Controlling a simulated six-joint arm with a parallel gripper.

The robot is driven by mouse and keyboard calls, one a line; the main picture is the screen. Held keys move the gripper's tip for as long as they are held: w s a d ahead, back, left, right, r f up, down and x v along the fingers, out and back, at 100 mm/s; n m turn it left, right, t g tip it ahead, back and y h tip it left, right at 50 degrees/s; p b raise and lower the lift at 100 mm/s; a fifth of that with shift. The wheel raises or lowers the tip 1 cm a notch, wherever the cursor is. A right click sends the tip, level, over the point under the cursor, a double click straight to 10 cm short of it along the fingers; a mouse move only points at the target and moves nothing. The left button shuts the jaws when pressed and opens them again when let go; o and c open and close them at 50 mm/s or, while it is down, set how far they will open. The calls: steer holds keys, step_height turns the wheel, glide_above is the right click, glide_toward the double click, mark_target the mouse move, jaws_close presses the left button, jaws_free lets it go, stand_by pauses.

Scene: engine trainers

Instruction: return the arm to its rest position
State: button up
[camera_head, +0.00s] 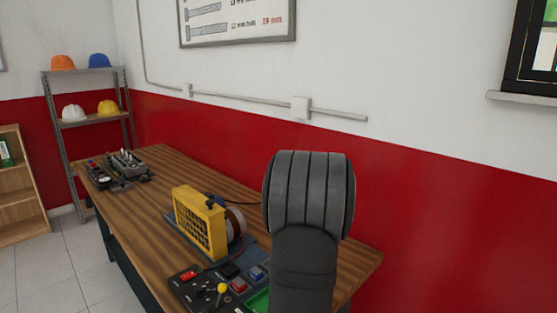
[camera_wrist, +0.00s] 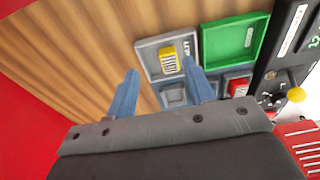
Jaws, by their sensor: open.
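My gripper (camera_wrist: 158,88) shows in the wrist view with its two blue fingers spread apart. It is open, and nothing is held between the fingers. The fingers point toward the wooden table (camera_wrist: 85,45) and a grey tray (camera_wrist: 148,48) with a small yellow part (camera_wrist: 170,62) in it. The right finger overlaps the tray area in the picture; I cannot tell the gap to it. In the head view my dark arm stands in front of the table's near right end and hides part of it. The gripper fingers are hidden there.
A green tray (camera_wrist: 232,42) lies beside the grey one. The control panel has a yellow-knobbed lever (camera_head: 222,288) and a red switch (camera_head: 189,274). A yellow caged machine (camera_head: 200,222) stands mid-table, with an engine unit (camera_head: 126,165) farther back. The red-and-white wall (camera_head: 430,190) runs along the table.

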steer(key=s+d+r, duration=0.4)
steer(key=d+r, duration=0.1)
steer(key=d, duration=0.1)
steer(key=w+a, duration=0.4)
steer(key=a, duration=0.5)
steer(key=w+a, duration=0.5)
steer(key=a, duration=0.5)
steer(key=shift+w+a+r, duration=0.15)
steer(key=shift+a+r, duration=0.1)
steer(key=shift+r, duration=0.1)
